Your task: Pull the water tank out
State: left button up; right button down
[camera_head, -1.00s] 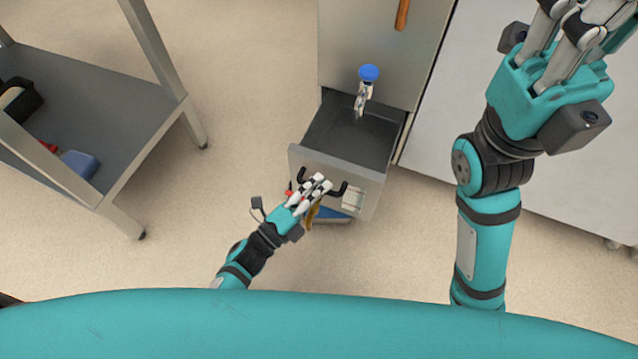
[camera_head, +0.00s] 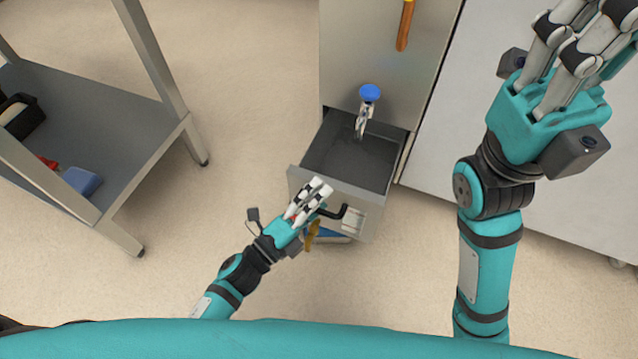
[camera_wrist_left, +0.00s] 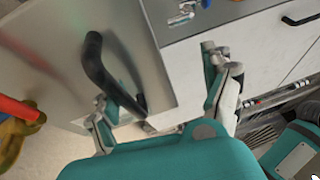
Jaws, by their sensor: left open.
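The water tank (camera_head: 352,160) is a grey open-topped drawer that stands pulled part way out of the metal cabinet. Its front panel (camera_head: 366,222) carries a black bar handle (camera_head: 344,211). My left gripper (camera_head: 317,192) is at the front panel, over the left part of the handle. In the left wrist view the fingers (camera_wrist_left: 165,105) are spread apart, with the black handle (camera_wrist_left: 100,68) by the left finger. I cannot tell whether they touch. My right gripper (camera_head: 590,30) is raised at the upper right, away from the tank, its fingertips cut off by the frame edge.
A blue-knobbed tap (camera_head: 369,94) stands above the tank's back. A metal rack (camera_head: 130,125) with several items stands at the left. Bare floor (camera_head: 235,120) lies between rack and tank.

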pick_arm(q)
jog(key=o, duration=0.3)
jog(key=r, duration=0.5)
jog(key=shift+w+r, duration=0.3)
jog(key=shift+w, duration=0.1)
jog(key=shift+r, duration=0.55)
jog(key=shift+y, duration=0.3)
jog(key=f, duration=0.5)
jog(key=shift+s, duration=0.3)
jog(key=shift+s+r, duration=0.1)
jog(key=shift+r, duration=0.05)
jog(key=shift+c, duration=0.6)
jog(key=shift+f+v, duration=0.15)
jog(key=shift+v, duration=1)
jog(key=shift+f+v, duration=0.2)
jog(key=shift+v, duration=0.95)
jog(key=shift+f+v, duration=0.15)
jog(key=shift+v, duration=0.95)
jog(key=c, duration=0.4)
jog(key=shift+s+a+b, duration=0.3)
jog(key=shift+s+a, duration=0.15)
jog(key=shift+a, duration=0.1)
jog(key=shift+c, duration=1.1)
jog(key=f+v, duration=0.1)
jog(key=v, duration=1.1)
jog(key=shift+f, duration=0.25)
